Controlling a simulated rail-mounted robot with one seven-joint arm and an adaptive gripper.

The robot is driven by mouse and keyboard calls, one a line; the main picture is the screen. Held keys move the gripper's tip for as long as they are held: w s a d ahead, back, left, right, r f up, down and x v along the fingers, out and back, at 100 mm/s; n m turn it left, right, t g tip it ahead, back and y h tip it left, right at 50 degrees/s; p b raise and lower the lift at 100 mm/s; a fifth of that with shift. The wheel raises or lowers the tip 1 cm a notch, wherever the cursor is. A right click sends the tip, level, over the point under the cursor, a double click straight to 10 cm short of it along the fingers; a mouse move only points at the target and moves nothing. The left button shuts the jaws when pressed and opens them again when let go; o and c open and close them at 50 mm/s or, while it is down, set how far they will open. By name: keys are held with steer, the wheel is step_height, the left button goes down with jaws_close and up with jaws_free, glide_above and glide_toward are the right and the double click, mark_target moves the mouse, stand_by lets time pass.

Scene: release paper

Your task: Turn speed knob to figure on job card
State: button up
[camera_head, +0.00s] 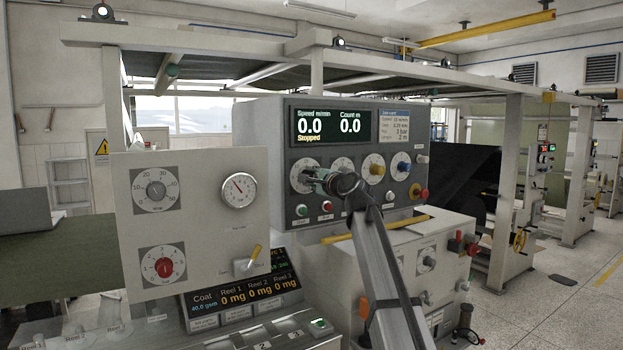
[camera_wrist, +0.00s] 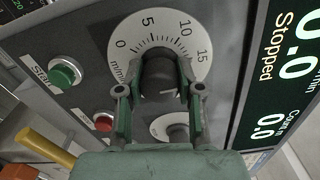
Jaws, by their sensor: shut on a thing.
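The speed dial (camera_wrist: 190,35) is a white disc marked 0, 5, 10 and 15, with a dark knob (camera_wrist: 158,75) at its middle. In the wrist view, the two green fingers of my gripper (camera_wrist: 160,92) stand on either side of the knob and are shut on it. A small pale line shows on the knob's lower face; its exact reading is unclear. In the head view, my gripper (camera_head: 322,181) covers part of the dial (camera_head: 300,171). The display (camera_head: 334,124) reads speed 0.0, count 0.0 and Stopped. The job card (camera_head: 394,124) is right of it; its lines are too small to read surely.
A green start button (camera_wrist: 62,75) and a red button (camera_wrist: 103,121) sit beside the dial. A yellow bar (camera_head: 375,229) runs below the panel.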

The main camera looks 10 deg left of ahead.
steer(key=shift+r, duration=0.15)
steer(key=o, duration=1.2)
steer(key=shift+w, duration=0.1)
steer(key=v, duration=1.2)
